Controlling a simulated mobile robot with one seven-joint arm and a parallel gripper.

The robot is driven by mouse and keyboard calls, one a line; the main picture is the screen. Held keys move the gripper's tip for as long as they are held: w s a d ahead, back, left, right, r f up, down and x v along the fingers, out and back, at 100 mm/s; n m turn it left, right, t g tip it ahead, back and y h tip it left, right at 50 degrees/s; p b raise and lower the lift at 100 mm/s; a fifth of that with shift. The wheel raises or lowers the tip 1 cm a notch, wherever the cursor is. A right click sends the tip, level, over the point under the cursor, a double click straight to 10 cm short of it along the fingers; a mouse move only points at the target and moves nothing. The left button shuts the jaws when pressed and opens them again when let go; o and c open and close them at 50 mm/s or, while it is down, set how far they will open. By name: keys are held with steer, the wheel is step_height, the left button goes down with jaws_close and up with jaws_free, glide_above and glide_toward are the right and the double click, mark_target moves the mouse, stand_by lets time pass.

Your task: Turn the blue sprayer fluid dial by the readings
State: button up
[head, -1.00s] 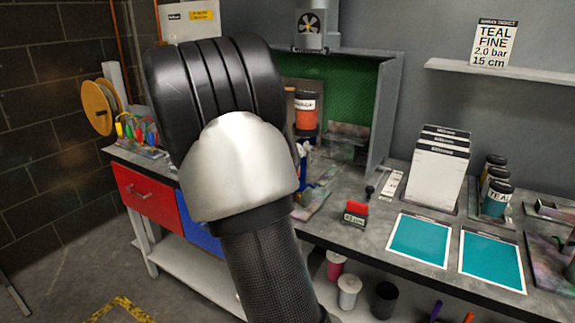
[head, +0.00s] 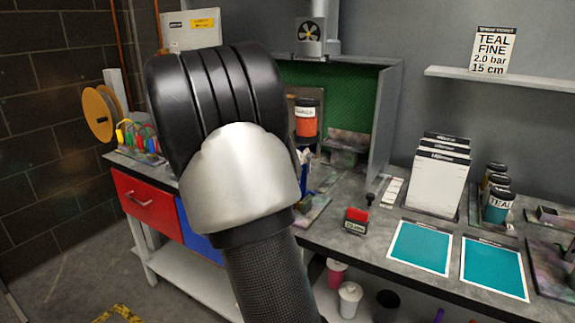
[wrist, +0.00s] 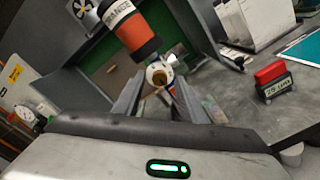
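The blue sprayer shows only partly in the head view as a small blue piece (head: 304,170) beside my arm, which hides the rest. In the wrist view a pale round part with a brass-coloured centre (wrist: 159,75), apparently the sprayer's dial end, lies at the far end of the gap between my fingers. My gripper (wrist: 160,88) has its two fingers apart, one on each side of that part; I cannot tell whether they touch it. My gripper is hidden in the head view. A card (head: 494,51) reads TEAL, FINE, 2.0 bar, 15 cm.
An orange-labelled cup (wrist: 132,27) is close above my fingers. A red-topped block (head: 356,220) stands on the bench to the right. Two teal panels (head: 419,247) lie farther right. The booth's grey side wall (head: 383,120) rises behind. A white round gauge (wrist: 27,117) is at left.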

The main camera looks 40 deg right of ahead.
steer(key=p+v, duration=0.1)
steer(key=v, duration=1.6)
steer(key=shift+s, duration=0.15)
steer(key=s+d+f+m+g+y, duration=0.1)
steer(key=s+m+g+y, duration=0.15)
steer(key=s, duration=0.35)
steer(key=s+d+f+m+g+y, duration=0.1)
steer(key=s+d+m+g+y, duration=0.1)
steer(key=s+m+g, duration=0.3)
steer(key=s+a+f+m+t+y, duration=0.2)
steer(key=s+a+m+t+y, duration=0.15)
steer(key=s+a+y, duration=0.55)
steer(key=w+a+r+m+t+y, duration=0.2)
steer(key=a+r+m+t+y, duration=0.15)
steer(key=a, duration=0.55)
step_height(320, 180, up, 18)
steer(key=p, duration=1.8)
steer(key=shift+n+g, duration=0.35)
steer(key=shift+n, duration=0.1)
